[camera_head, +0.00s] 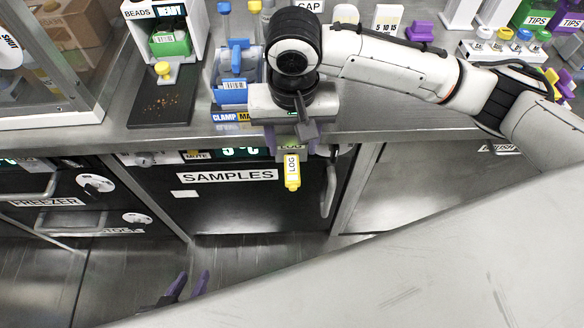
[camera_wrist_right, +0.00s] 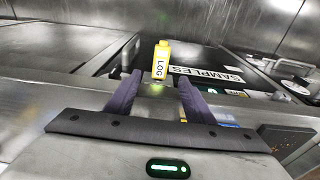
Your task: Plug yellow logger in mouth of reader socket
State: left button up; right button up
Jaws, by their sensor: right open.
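The yellow logger (camera_head: 292,172), labelled LOG, juts out over the front edge of the bench in the head view. Its inner end meets the reader socket (camera_head: 291,147); I cannot tell how deep it sits. My right gripper (camera_head: 290,139) is above and behind the socket, its purple fingers apart. In the right wrist view the logger (camera_wrist_right: 161,60) lies beyond the open fingertips (camera_wrist_right: 158,78), and nothing is between the fingers' grip. My left gripper (camera_head: 194,273) shows only as two purple fingers, apart and empty, low in the head view.
The SAMPLES cabinet door (camera_head: 255,205) is below the bench edge. A dark mat (camera_head: 140,105) with brown crumbs, a blue clamp holder (camera_head: 230,95) and a beads dispenser (camera_head: 168,35) stand to the left. Racks and tip boxes (camera_head: 540,12) stand at the back right.

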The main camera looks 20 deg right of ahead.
aim_at(292, 168)
notch_tip(292, 168, down, 3)
jog(key=shift+w, duration=0.1)
jog(key=shift+w+d+f+b, duration=0.1)
jog(key=shift+f+b, duration=0.2)
jog(key=shift+f, duration=0.3)
jog(key=f, duration=0.1)
jog(key=f+b, duration=0.1)
jog(key=f, duration=0.1)
jog(key=shift+w+f, duration=0.2)
jog(key=shift+f, duration=0.1)
jog(key=shift+w+f, duration=0.1)
jog(key=shift+f, duration=0.5)
grip_shut()
jog(key=shift+r, duration=0.1)
